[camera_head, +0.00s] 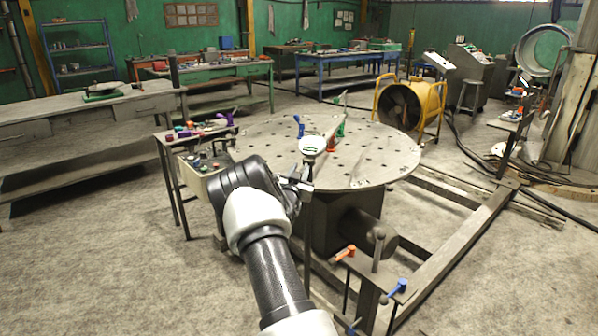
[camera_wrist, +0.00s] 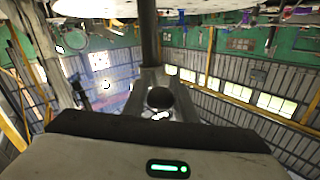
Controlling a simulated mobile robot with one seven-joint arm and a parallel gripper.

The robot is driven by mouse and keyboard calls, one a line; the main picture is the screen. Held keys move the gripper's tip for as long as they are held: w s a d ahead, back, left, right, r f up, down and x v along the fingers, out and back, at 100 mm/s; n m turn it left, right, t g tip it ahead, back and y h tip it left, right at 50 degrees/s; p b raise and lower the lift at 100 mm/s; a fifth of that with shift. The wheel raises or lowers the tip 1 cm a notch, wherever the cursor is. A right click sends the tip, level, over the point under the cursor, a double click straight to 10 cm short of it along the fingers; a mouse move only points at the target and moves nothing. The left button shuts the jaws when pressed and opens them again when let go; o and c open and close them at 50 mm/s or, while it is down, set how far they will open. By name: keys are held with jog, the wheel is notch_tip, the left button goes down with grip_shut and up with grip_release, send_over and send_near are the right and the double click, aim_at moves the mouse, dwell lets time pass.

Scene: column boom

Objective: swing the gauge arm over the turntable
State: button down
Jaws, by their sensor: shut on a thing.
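The turntable (camera_head: 375,163) is a round grey plate with many holes, standing in the middle of the head view. A pale disc (camera_head: 312,145) with a thin bar, which looks like part of the gauge arm, shows over the plate's near left part. A dark upright rod (camera_head: 307,215) stands below the disc at the plate's near edge. My gripper (camera_head: 296,183) is beside that rod, low at the plate's near left edge. In the wrist view a dark rod (camera_wrist: 150,38) runs up from between the fingers, and my gripper (camera_wrist: 158,85) is shut on it. The exact contact is partly hidden.
Blue (camera_head: 300,126), green and red clamps stand on the turntable. A small side table (camera_head: 196,130) with coloured items is close on the left. Orange and blue clamp handles (camera_head: 396,288) are at the near right. A yellow fan (camera_head: 408,103) stands behind.

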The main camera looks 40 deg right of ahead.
jog(key=shift+w+a+r, duration=0.1)
jog(key=shift+w+a, duration=0.05)
jog(key=shift+a, duration=0.05)
jog(key=shift+s+d+n+t+y+b, duration=0.25)
jog(key=shift+n+t+y+b, duration=0.2)
jog(key=shift+t+y+b, duration=0.15)
jog(key=shift+s+d+n+t+y+b, duration=0.15)
jog(key=shift+s+n+t+y+b, duration=0.1)
jog(key=shift+n+t+y+b, duration=0.3)
jog(key=shift+s+r+n+t+y+b, duration=0.1)
jog(key=shift+n+t+y+b, duration=0.15)
jog(key=shift+n+y+b, duration=0.25)
jog(key=c, duration=1.5)
grip_release()
jog(key=shift+o, duration=0.2)
jog(key=shift+s, duration=0.15)
jog(key=p+v, duration=0.2)
jog(key=v, duration=1.5)
jog(key=shift+s, duration=0.15)
